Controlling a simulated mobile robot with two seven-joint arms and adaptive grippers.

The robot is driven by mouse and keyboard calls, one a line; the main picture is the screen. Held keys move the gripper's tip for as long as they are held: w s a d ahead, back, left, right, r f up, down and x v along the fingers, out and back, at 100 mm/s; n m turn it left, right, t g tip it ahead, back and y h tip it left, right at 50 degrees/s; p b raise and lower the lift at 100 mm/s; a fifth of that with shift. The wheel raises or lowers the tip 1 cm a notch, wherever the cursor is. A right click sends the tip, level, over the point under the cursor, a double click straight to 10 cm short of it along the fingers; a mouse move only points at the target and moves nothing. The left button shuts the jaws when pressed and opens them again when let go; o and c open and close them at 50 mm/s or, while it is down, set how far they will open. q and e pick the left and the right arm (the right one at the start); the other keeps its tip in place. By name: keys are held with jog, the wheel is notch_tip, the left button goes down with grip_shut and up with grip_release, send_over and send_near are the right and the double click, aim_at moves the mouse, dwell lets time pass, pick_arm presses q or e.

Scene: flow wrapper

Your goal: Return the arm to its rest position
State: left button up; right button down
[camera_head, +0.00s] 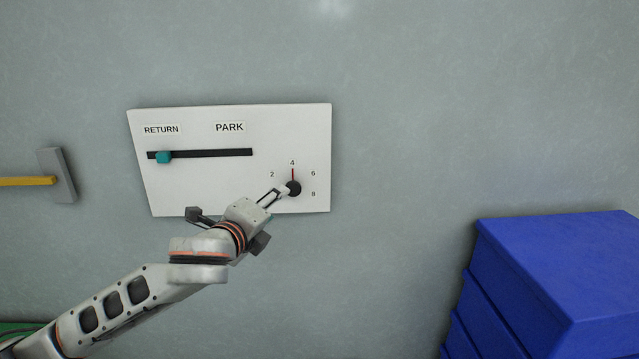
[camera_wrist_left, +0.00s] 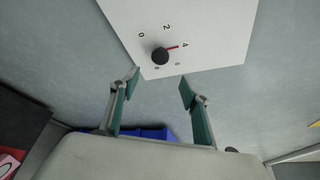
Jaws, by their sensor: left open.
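My left arm comes in from the lower left in the head view. Its gripper (camera_head: 276,194) is beside the black dial (camera_head: 294,188) on the white wall panel (camera_head: 200,190). In the left wrist view the gripper (camera_wrist_left: 160,84) is open, its two fingers apart with nothing between them. The dial (camera_wrist_left: 160,56) lies just beyond the fingertips, and its red pointer is at 4. I cannot tell whether a fingertip touches it. My right gripper is not in view.
The panel's teal slider (camera_head: 164,157) sits at the left end of its slot, below RETURN. A hammer-like tool with a yellow handle (camera_head: 28,181) is at the left. Blue boxes (camera_head: 560,260) stand at the lower right. The wall between panel and boxes is clear.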

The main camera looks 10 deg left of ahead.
pick_arm(q)
jog(key=s+d+f+n+g+h, duration=0.1)
jog(key=s+d+f+n, duration=0.15)
jog(key=f, duration=0.65)
jog(key=s+d+f+n+g+h, duration=0.1)
jog(key=s+f+n, duration=0.3)
jog(key=f, duration=0.5)
jog(key=s+d+f+n+g, duration=0.1)
jog(key=s+d+f+n, duration=0.2)
jog(key=f, duration=0.6)
jog(key=s+a+f+n+g, duration=0.1)
jog(key=s+f+n, duration=0.4)
jog(key=s+f, duration=0.5)
jog(key=s+a+f+n+g+y, duration=0.1)
jog(key=s+a+f+n, duration=0.3)
jog(key=s+f, duration=0.6)
jog(key=shift+s+n, duration=0.8)
jog(key=shift+n, duration=0.15)
